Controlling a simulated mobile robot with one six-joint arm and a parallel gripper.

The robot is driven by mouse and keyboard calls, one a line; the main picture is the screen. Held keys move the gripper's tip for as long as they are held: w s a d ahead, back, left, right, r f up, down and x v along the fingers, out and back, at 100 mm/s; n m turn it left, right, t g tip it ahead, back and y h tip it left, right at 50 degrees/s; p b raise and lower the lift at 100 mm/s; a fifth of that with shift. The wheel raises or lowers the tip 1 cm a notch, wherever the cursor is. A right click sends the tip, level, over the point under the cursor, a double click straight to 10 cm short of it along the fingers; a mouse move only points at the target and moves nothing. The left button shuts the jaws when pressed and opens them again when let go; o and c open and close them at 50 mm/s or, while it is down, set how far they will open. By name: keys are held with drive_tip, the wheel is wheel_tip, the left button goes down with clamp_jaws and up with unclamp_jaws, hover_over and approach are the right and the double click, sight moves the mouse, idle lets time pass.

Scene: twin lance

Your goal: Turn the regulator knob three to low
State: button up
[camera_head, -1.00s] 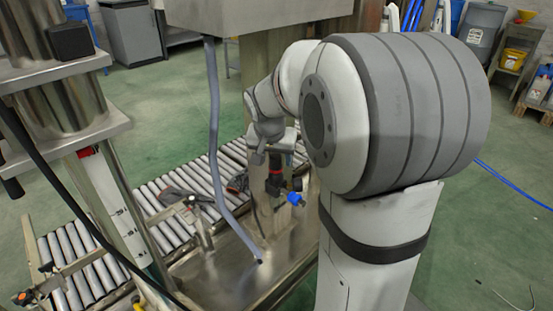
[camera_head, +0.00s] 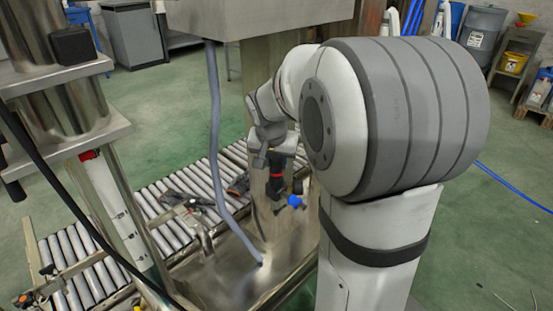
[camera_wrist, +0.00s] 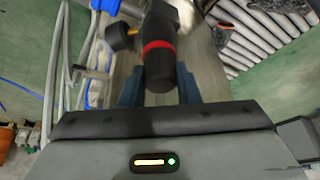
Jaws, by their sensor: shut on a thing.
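A black regulator knob with a red ring (camera_wrist: 158,62) stands between the two fingers of my gripper (camera_wrist: 158,84) in the wrist view. My gripper is shut on this knob. In the head view, the black regulator body with its red ring (camera_head: 275,180) hangs below my gripper (camera_head: 268,153) in front of the steel column. A blue fitting (camera_head: 295,201) sits at its lower right. No number or low mark is readable, and the fingers hide part of the knob.
A roller conveyor (camera_head: 178,176) runs behind the regulator. A grey hose (camera_head: 213,110) hangs to the left of my gripper. A steel frame (camera_head: 120,190) stands at the left. The green floor at the right is largely clear.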

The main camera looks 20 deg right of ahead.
drive_tip(key=shift+r, duration=0.15)
drive_tip(key=n+y+p, duration=0.1)
drive_tip(key=n+p, duration=0.1)
drive_tip(key=p, duration=0.1)
drive_tip(key=shift+r+n+t, duration=0.1)
drive_tip(key=shift+n+t, duration=0.2)
drive_tip(key=shift+n, duration=0.1)
drive_tip(key=shift+d+f+n+y+p, duration=0.1)
drive_tip(key=shift+n+y+p, duration=0.25)
drive_tip(key=shift+n, duration=0.55)
drive_tip(key=shift+d+f+n+y+p, duration=0.1)
drive_tip(key=shift+n+y+p, duration=0.25)
drive_tip(key=shift+n, duration=0.55)
drive_tip(key=o, duration=1)
drive_tip(key=p+v, duration=0.2)
drive_tip(key=v, duration=0.5)
drive_tip(key=shift+s+r+p, duration=0.3)
drive_tip(key=shift+r, duration=0.05)
